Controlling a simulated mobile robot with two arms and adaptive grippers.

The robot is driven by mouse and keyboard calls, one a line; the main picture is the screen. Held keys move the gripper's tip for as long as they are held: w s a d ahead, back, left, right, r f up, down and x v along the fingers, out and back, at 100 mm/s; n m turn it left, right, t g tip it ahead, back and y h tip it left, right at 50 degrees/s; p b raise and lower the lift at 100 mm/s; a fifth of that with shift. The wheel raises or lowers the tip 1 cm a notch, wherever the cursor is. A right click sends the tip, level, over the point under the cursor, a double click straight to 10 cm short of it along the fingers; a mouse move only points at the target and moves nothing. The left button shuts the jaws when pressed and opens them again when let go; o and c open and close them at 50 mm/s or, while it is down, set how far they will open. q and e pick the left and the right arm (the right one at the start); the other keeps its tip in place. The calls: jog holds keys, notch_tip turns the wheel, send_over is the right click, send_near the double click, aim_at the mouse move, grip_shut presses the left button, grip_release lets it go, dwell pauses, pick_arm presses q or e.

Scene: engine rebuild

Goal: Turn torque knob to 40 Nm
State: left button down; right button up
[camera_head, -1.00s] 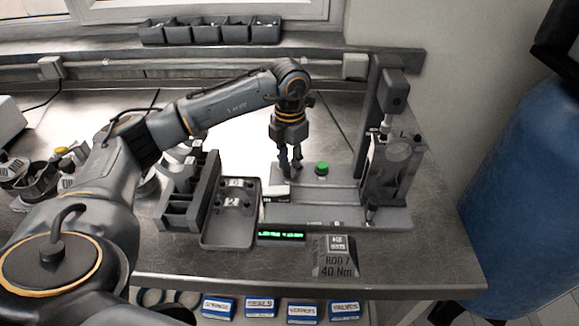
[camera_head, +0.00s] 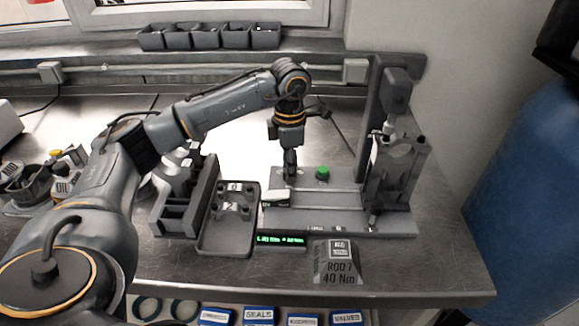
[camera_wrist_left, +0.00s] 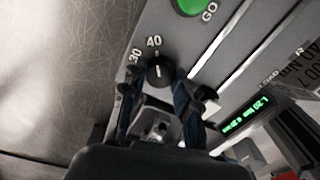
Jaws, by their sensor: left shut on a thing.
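The dark round torque knob (camera_wrist_left: 160,72) is on the grey fixture, with white "30" and "40" marks beside it in the left wrist view. Its white pointer line is directed roughly at the "40". My left gripper (camera_wrist_left: 163,88) is shut on the knob, one finger on each side. In the head view the gripper (camera_head: 290,174) points down at the fixture's back left, and its fingers hide the knob there. A sign (camera_head: 338,265) at the front edge reads "ROD 7 40 Nm". My right gripper is out of view.
A green GO button (camera_head: 322,173) is just right of the gripper. A lit green display (camera_head: 281,240) is at the fixture's front, its text hard to read. A dark tray (camera_head: 228,246) and a divided rack (camera_head: 176,220) stand to the left. An upright press (camera_head: 376,110) rises at right.

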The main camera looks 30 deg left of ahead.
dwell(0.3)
pick_arm(q)
jog(key=c, duration=1)
grip_release()
notch_tip(320, 180, up, 12)
jog(key=shift+r, duration=0.1)
